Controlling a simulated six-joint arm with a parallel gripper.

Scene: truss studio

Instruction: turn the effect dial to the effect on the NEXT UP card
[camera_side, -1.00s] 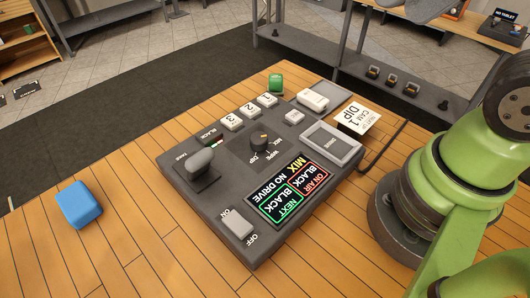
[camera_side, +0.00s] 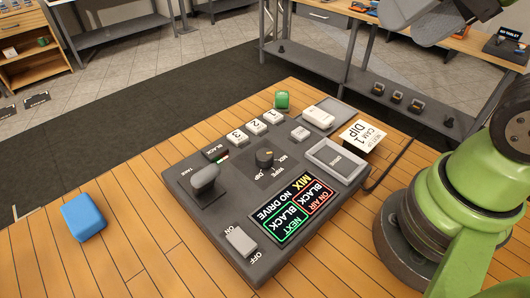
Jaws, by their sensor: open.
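The effect dial (camera_side: 265,157) is a round black knob with a yellow mark, on the dark grey switcher panel (camera_side: 190,196). MIX, WIPE and DIP are printed around it. Its mark looks turned toward MIX, and the panel display (camera_side: 298,208) reads MIX, NO DRIVE, with BLACK under both ON AIR and NEXT. The white NEXT UP card (camera_side: 361,136) behind the panel reads CAM 1, DIP. My gripper (camera_side: 432,30) shows only partly at the top right edge, high above and away from the dial. Its grey jaws are open, with nothing seen between them.
A lever (camera_side: 205,180) stands left of the dial, and an ON/OFF switch (camera_side: 240,241) is at the panel's front. Numbered buttons (camera_side: 254,126) line the back. A green block (camera_side: 282,99) stands behind them. A blue block (camera_side: 83,217) lies left on open wooden table.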

